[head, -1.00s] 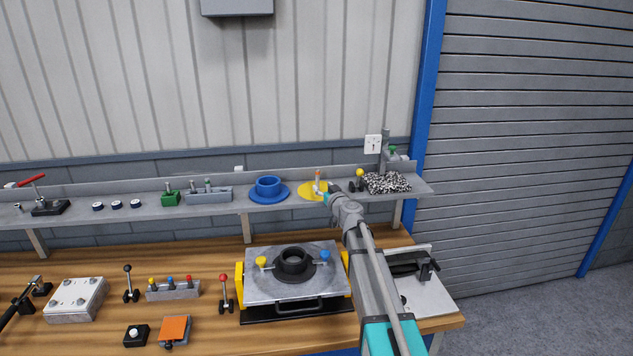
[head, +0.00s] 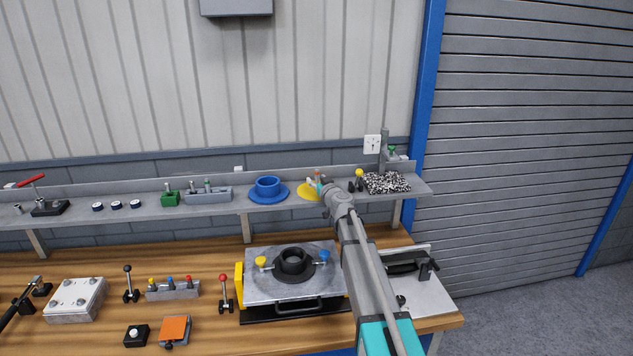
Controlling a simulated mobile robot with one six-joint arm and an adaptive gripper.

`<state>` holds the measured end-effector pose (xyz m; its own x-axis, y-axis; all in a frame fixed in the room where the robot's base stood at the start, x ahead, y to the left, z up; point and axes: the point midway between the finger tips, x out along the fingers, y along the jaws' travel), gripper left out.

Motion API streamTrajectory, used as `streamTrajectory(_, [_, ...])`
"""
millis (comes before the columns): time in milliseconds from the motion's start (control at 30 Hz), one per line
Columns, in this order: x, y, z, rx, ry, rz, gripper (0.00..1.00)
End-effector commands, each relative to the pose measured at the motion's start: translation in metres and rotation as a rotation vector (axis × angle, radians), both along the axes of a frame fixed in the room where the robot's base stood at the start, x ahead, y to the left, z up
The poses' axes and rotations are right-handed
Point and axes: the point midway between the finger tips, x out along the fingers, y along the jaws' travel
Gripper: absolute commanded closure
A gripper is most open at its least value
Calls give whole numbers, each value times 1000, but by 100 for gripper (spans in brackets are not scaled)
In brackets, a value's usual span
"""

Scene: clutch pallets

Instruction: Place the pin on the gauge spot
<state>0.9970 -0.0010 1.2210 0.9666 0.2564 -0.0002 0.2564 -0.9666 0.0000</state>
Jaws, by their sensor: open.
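My gripper (head: 315,185) is at the shelf, over the yellow disc (head: 304,194), at the far end of my arm. It is small here and partly hidden by my wrist, but it is open. A small upright piece with an orange top (head: 318,173) shows right at the gripper; it may be the pin, and I cannot tell whether the fingers touch it. Other short pins stand in a grey block (head: 212,196) and a green block (head: 170,200) on the shelf. I cannot tell which mark is the gauge spot.
A blue flanged ring (head: 268,189) sits left of the yellow disc.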

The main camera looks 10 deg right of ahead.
Motion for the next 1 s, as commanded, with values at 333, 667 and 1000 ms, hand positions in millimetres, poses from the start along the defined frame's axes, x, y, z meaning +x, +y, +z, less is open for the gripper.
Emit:
streamTrajectory(333, [0, 1, 0, 0, 0, 1, 38])
streamTrajectory(667, [0, 1, 0, 0, 0, 1, 88])
streamTrajectory(1000, [0, 2, 0, 0, 0, 2, 100])
